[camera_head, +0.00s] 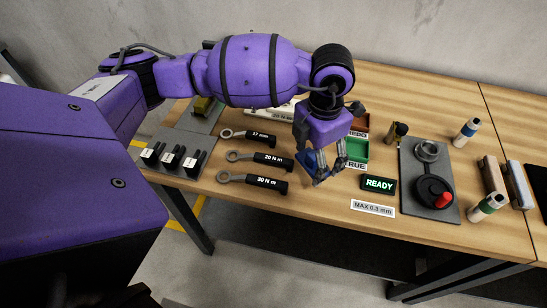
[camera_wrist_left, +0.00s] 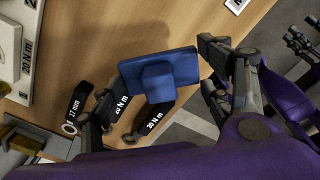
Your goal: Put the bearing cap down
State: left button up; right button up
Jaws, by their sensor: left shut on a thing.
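The bearing cap is a blue block with a raised middle (camera_wrist_left: 158,78). In the head view a blue part of it (camera_head: 308,160) shows at my left gripper (camera_head: 324,176), mostly hidden by the fingers. My left gripper is shut on the cap and holds it over the table near the front edge, right of the wrenches. In the left wrist view the cap lies between the fingers, with wrenches behind it. My right gripper seems to show at the far right edge of the left wrist view (camera_wrist_left: 302,45), too small to tell its state.
Wrenches marked 17 mm (camera_head: 250,135), 20 N m (camera_head: 260,159) and 30 N m (camera_head: 255,181) lie left. A green tray (camera_head: 355,150), a READY display (camera_head: 379,184) and a MAX 0.3 mm sign (camera_head: 373,208) are close. A grey plate with a red-knobbed gauge (camera_head: 410,170) stands right.

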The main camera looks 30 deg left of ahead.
aim_at(313, 156)
pick_arm(q)
jog(key=shift+w+a+f, duration=0.2)
jog(key=shift+w+f, duration=0.3)
jog(key=shift+f, duration=0.1)
jog(key=shift+w+a+f, duration=0.2)
jog(key=shift+w+f, duration=0.25)
jog(key=shift+f, duration=0.1)
jog(key=shift+w+f, duration=0.1)
jog(key=shift+f, duration=1.4)
jog(key=shift+f, duration=0.15)
jog(key=o, duration=1.3)
notch_tip(313, 156, up, 12)
jog(key=shift+r, duration=0.2)
